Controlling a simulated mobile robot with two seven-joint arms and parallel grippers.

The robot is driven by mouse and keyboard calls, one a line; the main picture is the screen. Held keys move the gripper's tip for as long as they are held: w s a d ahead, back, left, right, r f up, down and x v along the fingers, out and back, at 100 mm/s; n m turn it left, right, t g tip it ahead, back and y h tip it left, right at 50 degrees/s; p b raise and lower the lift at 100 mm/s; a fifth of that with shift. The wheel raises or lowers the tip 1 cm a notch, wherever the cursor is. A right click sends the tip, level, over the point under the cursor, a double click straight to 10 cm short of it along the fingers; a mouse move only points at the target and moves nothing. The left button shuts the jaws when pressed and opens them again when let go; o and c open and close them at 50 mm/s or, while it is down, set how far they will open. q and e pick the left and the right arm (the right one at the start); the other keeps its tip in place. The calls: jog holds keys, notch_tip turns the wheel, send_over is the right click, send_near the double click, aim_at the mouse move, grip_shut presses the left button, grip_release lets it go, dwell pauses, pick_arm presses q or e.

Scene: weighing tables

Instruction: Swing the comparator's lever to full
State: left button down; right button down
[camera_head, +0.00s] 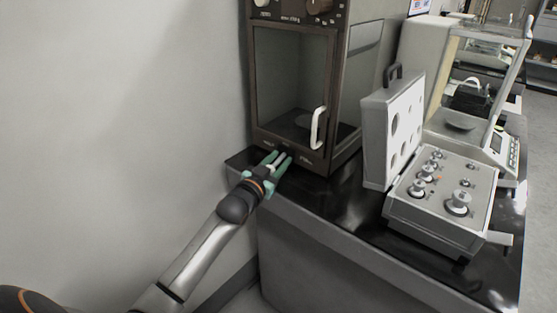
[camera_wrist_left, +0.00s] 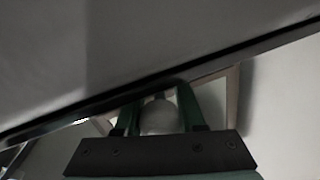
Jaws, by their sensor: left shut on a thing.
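The comparator (camera_head: 343,100) is a tall dark-framed cabinet with a glass front, standing at the back left of the black-topped table. Its white door handle (camera_head: 318,128) is upright at the right of the glass. My left gripper (camera_head: 277,158) reaches in from the lower left to the base of the comparator's front. In the left wrist view, its two green fingers (camera_wrist_left: 157,100) are on either side of a pale rounded lever knob (camera_wrist_left: 160,118) and shut on it. The rest of the lever is mostly hidden by the fingers. My right gripper does not show.
An open case of weights (camera_head: 432,222), its lid raised, stands right of the comparator on the black tabletop (camera_head: 338,208). A balance with a glass shield (camera_head: 490,75) stands behind it. A bare wall (camera_head: 120,110) is close on the left.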

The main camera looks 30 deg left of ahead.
pick_arm(q)
jog(key=shift+d+r+n+y+p, duration=0.15)
jog(key=shift+n+y, duration=0.15)
jog(key=shift+y, duration=0.2)
jog(key=shift+d+r+n+y+p, duration=0.15)
jog(key=shift+n+y, duration=0.15)
jog(key=shift+y, duration=0.2)
jog(key=shift+w+n+y, duration=0.1)
jog(key=shift+n+y, duration=0.2)
jog(key=shift+y, duration=0.1)
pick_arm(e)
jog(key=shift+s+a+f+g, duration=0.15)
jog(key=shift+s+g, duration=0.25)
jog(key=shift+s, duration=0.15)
pick_arm(q)
jog(key=shift+f, duration=0.1)
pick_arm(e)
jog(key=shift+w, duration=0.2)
pick_arm(q)
jog(key=c, duration=0.9)
grip_release()
jog(key=o, duration=0.4)
jog(key=shift+f, duration=0.15)
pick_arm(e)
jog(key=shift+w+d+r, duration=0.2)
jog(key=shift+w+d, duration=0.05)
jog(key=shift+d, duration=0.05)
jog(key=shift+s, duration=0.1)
